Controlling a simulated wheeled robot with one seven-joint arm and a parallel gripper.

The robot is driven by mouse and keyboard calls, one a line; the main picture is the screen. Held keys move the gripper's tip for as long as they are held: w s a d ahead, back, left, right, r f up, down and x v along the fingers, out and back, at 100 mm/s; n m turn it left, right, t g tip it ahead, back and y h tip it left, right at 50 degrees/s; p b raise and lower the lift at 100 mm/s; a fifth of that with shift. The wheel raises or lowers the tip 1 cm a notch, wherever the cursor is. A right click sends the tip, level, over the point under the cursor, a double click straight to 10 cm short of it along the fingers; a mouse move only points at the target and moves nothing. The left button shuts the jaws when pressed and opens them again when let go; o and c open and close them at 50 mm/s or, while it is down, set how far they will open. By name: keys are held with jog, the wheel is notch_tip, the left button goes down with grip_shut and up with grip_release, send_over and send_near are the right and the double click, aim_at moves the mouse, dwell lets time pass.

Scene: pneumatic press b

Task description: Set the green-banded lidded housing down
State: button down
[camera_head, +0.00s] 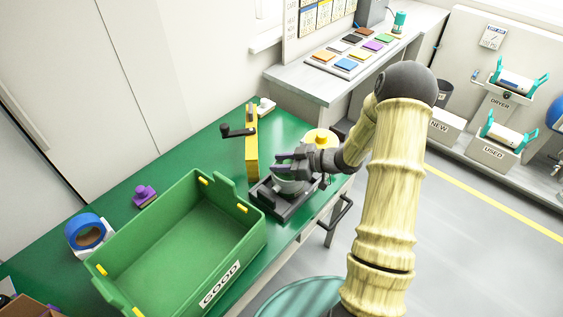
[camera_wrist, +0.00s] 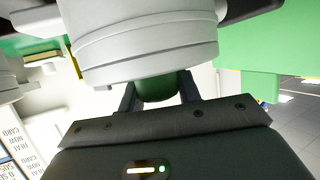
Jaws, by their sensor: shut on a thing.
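The lidded housing is a pale grey round body (camera_wrist: 145,45) that fills the top of the wrist view, with its green band (camera_wrist: 157,88) between my fingers. In the head view the grey housing (camera_head: 290,184) is under my gripper (camera_head: 288,168), at the dark fixture (camera_head: 268,204) on the green table. My gripper is shut on the housing at the green part. The fingers and wrist partly cover the housing in the head view. I cannot tell whether its base touches the fixture.
A green crate labelled GOOD (camera_head: 252,226) stands left of the fixture. A yellow upright with a black handle (camera_head: 252,155) is behind it, and a yellow round part (camera_head: 321,136) is to the right. Blue tape (camera_head: 87,232) and a purple piece (camera_head: 144,193) lie farther left.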

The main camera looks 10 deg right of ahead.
jog(key=c, duration=1)
grip_release()
jog(key=shift+s+d+r, duration=0.1)
jog(key=shift+d+r, duration=0.05)
jog(key=v, duration=1.1)
jog(key=shift+s+d, duration=0.2)
jog(key=shift+d, duration=0.05)
